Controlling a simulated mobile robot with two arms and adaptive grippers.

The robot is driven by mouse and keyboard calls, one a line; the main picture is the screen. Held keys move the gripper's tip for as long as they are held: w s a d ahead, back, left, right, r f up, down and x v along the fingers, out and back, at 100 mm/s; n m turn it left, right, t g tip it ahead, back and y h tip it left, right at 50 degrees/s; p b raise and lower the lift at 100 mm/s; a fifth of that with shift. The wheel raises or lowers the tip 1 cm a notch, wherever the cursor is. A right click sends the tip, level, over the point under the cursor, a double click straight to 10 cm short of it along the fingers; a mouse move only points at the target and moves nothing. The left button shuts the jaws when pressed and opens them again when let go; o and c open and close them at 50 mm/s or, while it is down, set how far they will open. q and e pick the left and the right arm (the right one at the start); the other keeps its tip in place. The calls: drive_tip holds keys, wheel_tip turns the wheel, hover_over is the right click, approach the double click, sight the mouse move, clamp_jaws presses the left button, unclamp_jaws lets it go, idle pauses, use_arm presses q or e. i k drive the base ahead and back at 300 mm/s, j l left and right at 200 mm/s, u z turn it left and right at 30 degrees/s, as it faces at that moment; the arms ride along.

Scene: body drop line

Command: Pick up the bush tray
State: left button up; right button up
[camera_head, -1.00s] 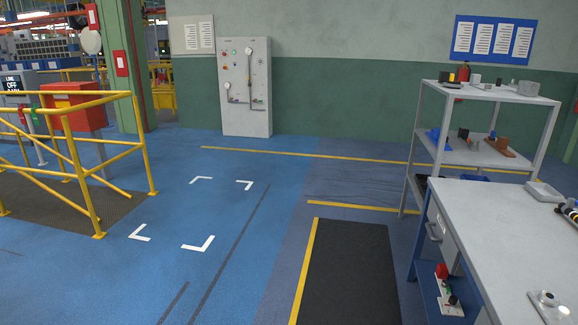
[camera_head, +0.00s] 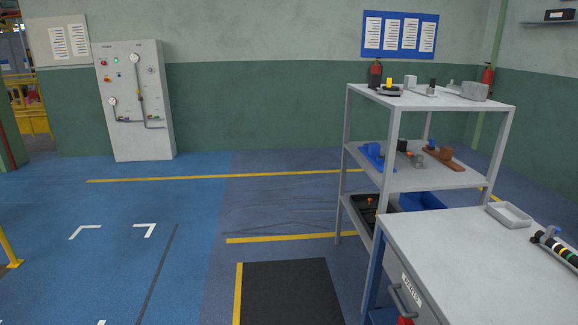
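A small light grey shallow tray (camera_head: 510,214) sits on the far right part of the grey workbench top (camera_head: 450,255) and looks empty. No label shows which of these is the bush tray. Neither of my grippers is in view.
A grey shelf rack (camera_head: 470,178) with small parts stands behind the bench; a black bin (camera_head: 366,212) and a blue bin (camera_head: 420,201) sit low on it. A dark floor mat (camera_head: 292,292) lies left of the bench. Open blue floor (camera_head: 190,230) is further left.

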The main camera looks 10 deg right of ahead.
sight(371, 151)
drive_tip(key=i, duration=0.8)
drive_tip(key=i+j+z, duration=0.15)
drive_tip(key=i, duration=0.7)
